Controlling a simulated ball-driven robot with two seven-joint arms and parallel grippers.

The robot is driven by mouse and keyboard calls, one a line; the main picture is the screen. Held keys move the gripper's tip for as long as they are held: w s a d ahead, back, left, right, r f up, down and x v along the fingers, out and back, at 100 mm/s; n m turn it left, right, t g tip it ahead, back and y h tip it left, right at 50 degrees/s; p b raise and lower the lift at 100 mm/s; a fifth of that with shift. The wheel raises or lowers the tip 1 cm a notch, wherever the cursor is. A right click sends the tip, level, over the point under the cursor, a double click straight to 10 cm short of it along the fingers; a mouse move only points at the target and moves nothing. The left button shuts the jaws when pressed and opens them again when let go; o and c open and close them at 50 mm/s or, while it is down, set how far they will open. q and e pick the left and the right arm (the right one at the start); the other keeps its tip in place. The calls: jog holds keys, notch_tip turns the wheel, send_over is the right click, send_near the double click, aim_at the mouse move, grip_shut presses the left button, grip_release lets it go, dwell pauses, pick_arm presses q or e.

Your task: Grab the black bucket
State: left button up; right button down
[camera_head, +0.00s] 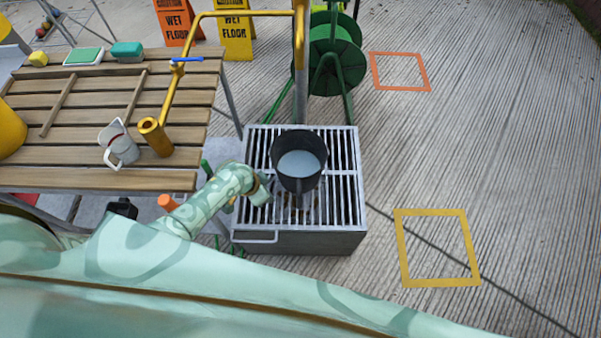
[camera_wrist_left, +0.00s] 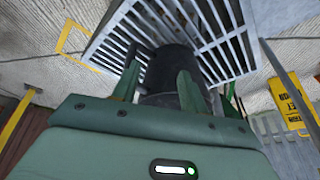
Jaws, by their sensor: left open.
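The black bucket (camera_head: 300,184) stands upright on a metal grate (camera_head: 346,205) and has pale grey-blue content inside. In the left wrist view the bucket (camera_wrist_left: 173,68) shows as a dark cylinder just beyond and partly between the two fingers. My left gripper (camera_head: 265,188) is at the bucket's lower left, close to its wall, with its jaws open. In the wrist view the gripper (camera_wrist_left: 158,72) has its fingers apart; I cannot tell whether they touch the bucket. My right gripper is not in view.
A wooden slatted table (camera_head: 95,178) stands left, with a white and grey jug (camera_head: 122,146) and sponges. A yellow pipe (camera_head: 245,13) runs above it. A green hose reel (camera_head: 334,55) and wet-floor signs (camera_head: 234,35) stand behind. Floor at right is clear, with yellow (camera_head: 437,282) and orange (camera_head: 400,89) outlines.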

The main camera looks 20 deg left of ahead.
aim_at(299, 198)
pick_arm(q)
jog(key=w+d+r+m+g+h+b, duration=0.1)
jog(key=w+d+r+m+g+h, duration=0.15)
jog(key=d+r+m, duration=0.35)
jog(key=shift+m, duration=0.5)
jog(key=b+x, duration=0.2)
jog(key=x, duration=0.1)
jog(key=a+b+x, duration=0.1)
jog(key=b+x, duration=0.1)
jog(key=x, duration=0.1)
jog(key=b+x, duration=0.2)
jog(key=x, duration=0.2)
jog(key=shift+w+a+f, duration=0.1)
jog(key=shift+a+f, duration=0.1)
jog(key=shift+f, duration=0.05)
jog(key=b+x, duration=0.2)
jog(key=a+b+x, duration=0.1)
jog(key=b+x, duration=0.1)
jog(key=x, duration=0.1)
jog(key=shift+f, duration=0.3)
jog(key=shift+d+f, duration=0.1)
jog(key=shift+c, duration=0.2)
grip_shut()
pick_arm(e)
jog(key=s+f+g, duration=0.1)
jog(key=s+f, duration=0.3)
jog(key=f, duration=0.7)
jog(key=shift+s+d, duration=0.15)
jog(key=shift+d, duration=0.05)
